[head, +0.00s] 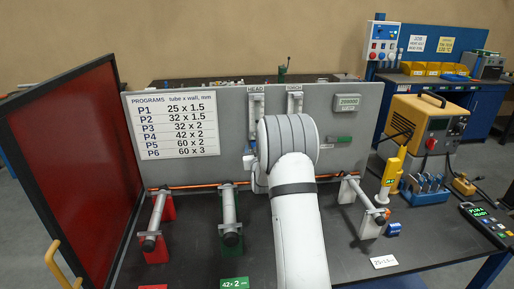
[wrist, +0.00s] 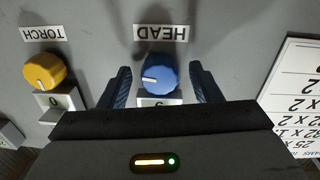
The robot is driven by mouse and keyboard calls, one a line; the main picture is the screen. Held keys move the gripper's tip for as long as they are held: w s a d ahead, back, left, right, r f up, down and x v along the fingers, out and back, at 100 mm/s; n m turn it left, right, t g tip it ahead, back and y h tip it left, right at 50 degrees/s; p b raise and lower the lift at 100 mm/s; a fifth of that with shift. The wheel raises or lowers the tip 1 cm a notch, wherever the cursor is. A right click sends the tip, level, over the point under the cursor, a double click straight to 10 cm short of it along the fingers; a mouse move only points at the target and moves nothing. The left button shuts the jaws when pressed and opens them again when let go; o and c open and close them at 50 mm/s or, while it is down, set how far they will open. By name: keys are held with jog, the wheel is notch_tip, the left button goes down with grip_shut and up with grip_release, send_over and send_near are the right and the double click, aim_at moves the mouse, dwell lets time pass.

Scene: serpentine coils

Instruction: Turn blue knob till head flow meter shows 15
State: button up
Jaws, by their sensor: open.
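The blue knob (wrist: 159,73) is on the grey panel beside the HEAD label (wrist: 161,33), which appears upside down in the wrist view. A pale pointer mark shows on the knob's left side. My gripper (wrist: 160,82) is open, with one finger on each side of the knob and visible gaps between. A white readout (wrist: 160,101) next to the knob is partly hidden by my gripper; its digit looks like a 5, but I cannot be sure. In the head view the HEAD flow meter (head: 257,104) shows on the panel, its reading too small to tell; my arm hides the knob.
A yellow knob (wrist: 44,71) with the TORCH label and a 0 readout sits beside the blue one. The program chart (head: 176,125) is on the panel's left. A red screen (head: 75,165) stands left, and tube supports (head: 229,208) stand on the bench.

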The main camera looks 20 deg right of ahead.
jog(key=c, duration=1)
jog(key=shift+f+m+b, duration=0.2)
jog(key=shift+m+b, duration=0.1)
jog(key=shift+b, duration=0.4)
jog(key=shift+a+r+m+b, duration=0.1)
jog(key=shift+m+b, duration=1.65)
jog(key=shift+b, duration=1.45)
jog(key=shift+r+m+b, duration=0.1)
jog(key=shift+m+b, duration=1.65)
jog(key=shift+b, duration=1.45)
jog(key=shift+r, duration=0.1)
